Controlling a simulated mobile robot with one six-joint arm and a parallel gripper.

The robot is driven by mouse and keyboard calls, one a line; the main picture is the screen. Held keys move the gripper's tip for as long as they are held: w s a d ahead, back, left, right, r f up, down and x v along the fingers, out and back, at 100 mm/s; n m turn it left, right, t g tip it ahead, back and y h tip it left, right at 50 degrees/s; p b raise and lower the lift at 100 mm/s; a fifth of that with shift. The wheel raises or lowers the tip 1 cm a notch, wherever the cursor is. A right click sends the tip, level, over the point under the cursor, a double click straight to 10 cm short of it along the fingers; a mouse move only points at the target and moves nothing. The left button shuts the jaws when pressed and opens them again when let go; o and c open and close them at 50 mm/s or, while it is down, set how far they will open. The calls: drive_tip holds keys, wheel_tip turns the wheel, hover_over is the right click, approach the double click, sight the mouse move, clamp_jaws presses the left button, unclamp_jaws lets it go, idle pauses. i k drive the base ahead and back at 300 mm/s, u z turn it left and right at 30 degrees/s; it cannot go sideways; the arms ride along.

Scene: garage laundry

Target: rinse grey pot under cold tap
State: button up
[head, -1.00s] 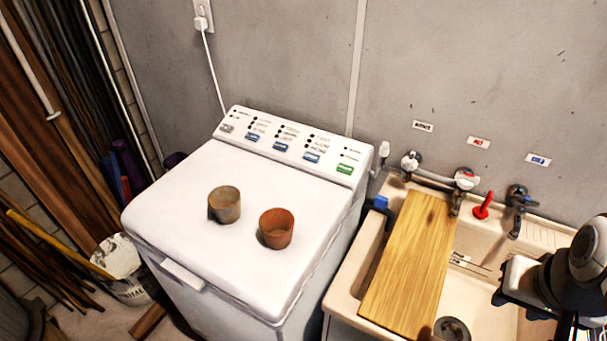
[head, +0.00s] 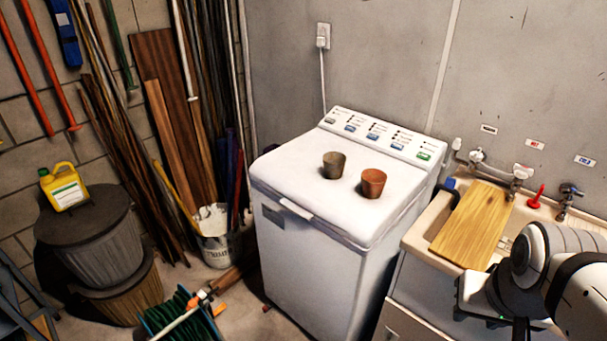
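The grey pot (head: 333,166), brownish grey and upright, stands on the white washing machine's lid. An orange terracotta pot (head: 373,184) stands close to its right. My gripper (head: 484,302) is at the lower right, in front of the sink and well away from both pots. Its fingers do not show clearly, so I cannot tell whether it is open. My arm hides the right part of the sink.
A wooden board (head: 474,225) lies across the sink's left part. A bucket (head: 215,245), lidded bin (head: 92,240) and green hose reel (head: 180,315) stand on the left floor.

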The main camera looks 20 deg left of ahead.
sight(572, 192)
drive_tip(key=u, duration=0.9)
drive_tip(key=i, duration=1.1)
drive_tip(key=z, duration=0.5)
drive_tip(key=k, duration=1.05)
drive_tip(key=z, duration=0.75)
drive_tip(key=i, duration=1.05)
drive_tip(key=z, duration=0.8)
